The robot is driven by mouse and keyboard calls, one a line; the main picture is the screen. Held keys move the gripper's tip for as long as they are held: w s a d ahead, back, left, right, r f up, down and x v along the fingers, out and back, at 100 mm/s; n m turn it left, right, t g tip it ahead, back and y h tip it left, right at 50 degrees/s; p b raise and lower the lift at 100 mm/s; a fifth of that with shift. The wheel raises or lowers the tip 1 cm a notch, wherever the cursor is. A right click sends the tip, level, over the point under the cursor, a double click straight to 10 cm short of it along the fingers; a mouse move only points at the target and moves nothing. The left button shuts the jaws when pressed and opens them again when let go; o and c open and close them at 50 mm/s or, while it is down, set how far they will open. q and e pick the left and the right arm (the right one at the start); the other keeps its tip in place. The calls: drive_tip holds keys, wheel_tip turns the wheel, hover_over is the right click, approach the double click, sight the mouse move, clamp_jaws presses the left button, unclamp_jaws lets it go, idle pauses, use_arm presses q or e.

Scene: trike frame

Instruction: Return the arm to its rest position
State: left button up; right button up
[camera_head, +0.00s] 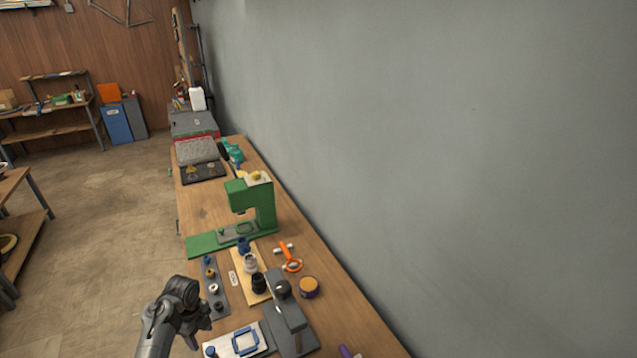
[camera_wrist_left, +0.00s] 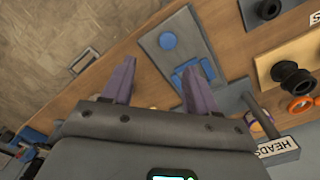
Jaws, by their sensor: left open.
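My left arm comes in at the lower left of the head view, over the near-left edge of the workbench (camera_head: 345,316). My left gripper (camera_wrist_left: 158,82) shows best in the left wrist view. Its two purple-grey fingers are spread apart with nothing between them. Beyond the fingertips lies a grey plate (camera_wrist_left: 150,45) with a blue round knob (camera_wrist_left: 168,41) and a blue square frame (camera_wrist_left: 193,76). In the head view the arm's wrist hides most of the gripper. My right gripper is not in view.
A green press (camera_head: 262,205) stands mid-bench, with a grey stand (camera_head: 293,320) nearer. A wooden board (camera_head: 243,272) holds dark spools. An orange-handled tool (camera_head: 290,262) and a round tin (camera_head: 309,287) lie right of it. The grey wall (camera_head: 450,150) bounds the right; open floor (camera_head: 110,220) lies left.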

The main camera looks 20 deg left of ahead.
use_arm(q)
drive_tip(key=s+d+f+m+g+p, duration=0.15)
drive_tip(key=s+f, duration=0.25)
drive_tip(key=s, duration=0.4)
drive_tip(key=s+d+f+n+g+p, duration=0.1)
drive_tip(key=s+d+f+g+p, duration=0.1)
drive_tip(key=s+f, duration=0.45)
drive_tip(key=s+d+r+y+p, duration=0.1)
drive_tip(key=s+d+r+p, duration=0.15)
drive_tip(key=s, duration=0.35)
drive_tip(key=s+d+r+y+p, duration=0.1)
drive_tip(key=s+d, duration=0.3)
drive_tip(key=s, duration=0.1)
drive_tip(key=s+d+r+n+t+p, duration=0.25)
drive_tip(key=s+d+r+n, duration=0.25)
drive_tip(key=d+r, duration=0.55)
drive_tip(key=w+d+r+n+t+h, duration=0.1)
drive_tip(key=w+d+r+n+t, duration=0.1)
drive_tip(key=r+n, duration=0.3)
drive_tip(key=w+d+r+n+t+h, duration=0.1)
drive_tip(key=w+d+r+n+t, duration=0.1)
drive_tip(key=d+r+n, duration=0.2)
wheel_tip(320, 180, up, 3)
drive_tip(key=shift+w+r+n+t+b, duration=0.2)
drive_tip(key=shift+n+t+b, duration=0.25)
drive_tip(key=shift+n, duration=0.8)
drive_tip(key=shift+d, duration=0.1)
